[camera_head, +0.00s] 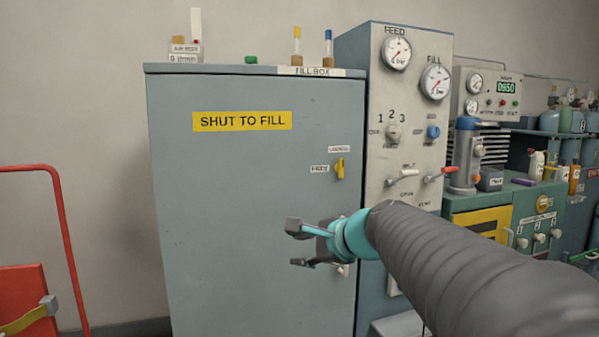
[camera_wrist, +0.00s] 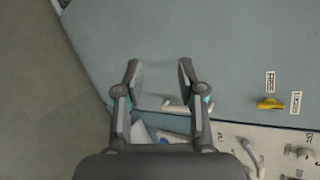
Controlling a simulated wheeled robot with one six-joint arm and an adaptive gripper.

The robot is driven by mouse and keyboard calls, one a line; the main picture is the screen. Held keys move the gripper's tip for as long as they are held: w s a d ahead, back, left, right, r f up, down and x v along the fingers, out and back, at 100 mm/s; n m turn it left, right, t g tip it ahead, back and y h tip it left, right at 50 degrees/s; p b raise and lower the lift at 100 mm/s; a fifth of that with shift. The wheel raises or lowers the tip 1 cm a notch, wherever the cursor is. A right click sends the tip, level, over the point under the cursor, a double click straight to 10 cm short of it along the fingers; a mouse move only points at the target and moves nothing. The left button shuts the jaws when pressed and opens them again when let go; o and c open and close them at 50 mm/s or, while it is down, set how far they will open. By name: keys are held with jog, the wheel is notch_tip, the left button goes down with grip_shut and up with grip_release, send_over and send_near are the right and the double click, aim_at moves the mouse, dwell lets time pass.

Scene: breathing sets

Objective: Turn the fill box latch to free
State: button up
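The fill box (camera_head: 230,220) is a tall grey-blue cabinet with its door closed and a yellow SHUT TO FILL sign. Its small yellow latch (camera_head: 340,168) is on the right side of the door, standing upright towards the LOCKED label (camera_head: 339,149). The FREE label (camera_head: 319,169) is to its left. The latch also shows at the right in the wrist view (camera_wrist: 270,103), pointing to the LOCKED label. My gripper (camera_head: 296,244) is open and empty in front of the door, below and left of the latch and apart from it; its open fingers show in the wrist view (camera_wrist: 159,66).
A pale door handle (camera_wrist: 188,105) is below the latch, partly hidden by my gripper. A gauge panel (camera_head: 405,120) with knobs and levers adjoins the box on the right. A red cart frame (camera_head: 62,230) stands at the left. Small items stand on the box top.

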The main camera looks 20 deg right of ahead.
jog(key=w+d+r+m+t+h, duration=0.1)
jog(key=w+d+r+m+t, duration=0.2)
jog(key=w+d+r+m, duration=0.35)
jog(key=m+t+h, duration=0.3)
jog(key=m, duration=0.7)
send_near(343, 167)
jog(key=w, duration=0.3)
jog(key=w+p, duration=0.1)
jog(key=w, duration=0.5)
jog(key=shift+w+a+f+p, duration=0.15)
jog(key=shift+w+a+p, duration=0.15)
jog(key=shift+p, duration=0.1)
grip_shut()
